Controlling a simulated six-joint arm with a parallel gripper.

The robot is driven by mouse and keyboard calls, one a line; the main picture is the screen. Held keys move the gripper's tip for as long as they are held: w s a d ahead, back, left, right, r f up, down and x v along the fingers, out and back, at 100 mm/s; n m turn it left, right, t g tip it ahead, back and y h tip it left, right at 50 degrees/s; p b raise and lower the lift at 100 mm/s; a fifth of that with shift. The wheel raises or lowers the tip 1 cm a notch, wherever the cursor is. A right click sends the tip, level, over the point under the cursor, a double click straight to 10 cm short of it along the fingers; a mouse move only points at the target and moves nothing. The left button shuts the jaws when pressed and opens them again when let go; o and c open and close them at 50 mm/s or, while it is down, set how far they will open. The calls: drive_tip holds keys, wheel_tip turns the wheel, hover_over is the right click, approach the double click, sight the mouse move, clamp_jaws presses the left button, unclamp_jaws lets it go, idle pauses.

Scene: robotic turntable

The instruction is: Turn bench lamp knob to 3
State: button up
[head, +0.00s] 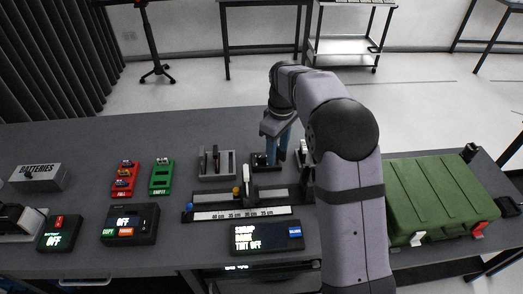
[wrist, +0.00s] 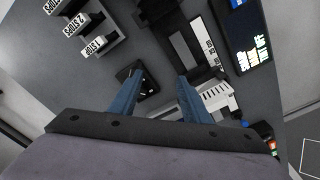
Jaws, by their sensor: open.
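My gripper (head: 275,156) is over the middle of the bench, its two blue fingers pointing down. In the wrist view my gripper (wrist: 160,73) is open, with nothing between the fingers. A small black box (head: 257,161) lies by the fingertips; it also shows in the wrist view (wrist: 124,73), partly behind the left finger. It may carry the lamp knob, but no knob mark or number can be read. I cannot tell whether the fingers touch it. A black display (head: 262,238) at the bench front reads "DARK" and "TINT OFF"; it also shows in the wrist view (wrist: 248,35).
A grey slotted block (head: 216,166) stands left of my gripper. A scaled rail (head: 235,213) with an upright white piece lies in front. Red (head: 124,180) and green (head: 161,178) trays and a black control box (head: 130,224) are left. A green case (head: 437,195) is right.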

sight(262, 155)
drive_tip(key=shift+w+a+f+n+p, duration=0.45)
drive_tip(key=shift+w+a+n, duration=0.2)
drive_tip(key=shift+w+n, duration=0.8)
drive_tip(key=shift+w+a+f+n+p, duration=0.3)
drive_tip(key=shift+w+a+f+n, duration=0.3)
drive_tip(key=shift+w+n, duration=0.85)
drive_tip(key=shift+w+a+f+n+p, duration=0.45)
drive_tip(key=shift+w+a+n, duration=0.25)
drive_tip(key=shift+w+n, duration=0.75)
drive_tip(key=shift+w+m, duration=0.2)
drive_tip(key=shift+m, duration=0.05)
drive_tip(key=shift+f+p, duration=0.85)
drive_tip(key=shift+f, duration=2.8)
drive_tip(key=shift+c, duration=0.3)
drive_tip(key=c, duration=1)
